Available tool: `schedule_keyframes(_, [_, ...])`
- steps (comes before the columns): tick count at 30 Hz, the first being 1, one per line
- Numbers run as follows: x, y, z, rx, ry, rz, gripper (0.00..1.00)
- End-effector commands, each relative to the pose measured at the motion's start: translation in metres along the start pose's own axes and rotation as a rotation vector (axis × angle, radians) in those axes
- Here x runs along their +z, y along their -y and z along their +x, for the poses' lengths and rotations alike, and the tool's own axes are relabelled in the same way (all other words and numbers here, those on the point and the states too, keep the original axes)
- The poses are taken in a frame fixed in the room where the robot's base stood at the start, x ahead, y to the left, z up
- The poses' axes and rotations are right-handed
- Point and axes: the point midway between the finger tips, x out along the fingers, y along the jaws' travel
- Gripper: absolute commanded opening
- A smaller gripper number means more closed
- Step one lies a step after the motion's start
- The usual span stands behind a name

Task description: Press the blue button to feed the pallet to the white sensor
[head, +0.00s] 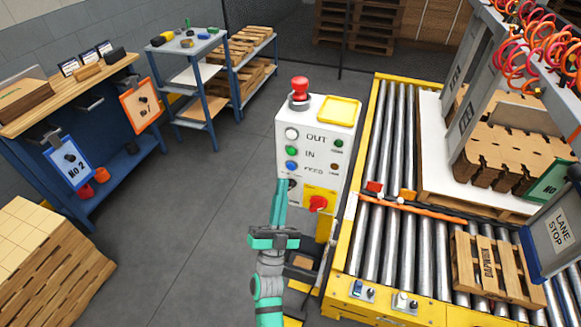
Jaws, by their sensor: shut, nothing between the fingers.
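A white control box (287,130) stands left of the roller conveyor. Its front has a white button (291,134), a green button (291,150) and the blue button (291,166) beside the label FEED. My gripper (283,182) is shut and empty, its fingertips just below the blue button; I cannot tell whether they touch the panel. A small wooden pallet (497,268) lies on the rollers at the lower right. On the conveyor's front edge are a blue-topped sensor (358,287) and a white sensor (402,299).
A red emergency knob (299,88) tops the box and a red rotary switch (318,203) is low on its front. An orange bar (430,208) crosses the rollers. A LANE STOP plate (556,235) stands at right. Open floor (190,220) lies left of my arm.

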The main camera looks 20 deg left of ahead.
Motion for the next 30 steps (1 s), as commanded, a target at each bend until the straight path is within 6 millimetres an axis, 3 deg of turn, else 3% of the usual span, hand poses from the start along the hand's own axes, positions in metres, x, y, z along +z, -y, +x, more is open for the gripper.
schedule_keyframes(10, [0.014,-0.013,0.018,0.000,0.001,0.000,0.00])
schedule_keyframes(30, [0.015,-0.014,0.020,0.000,0.001,0.000,0.00])
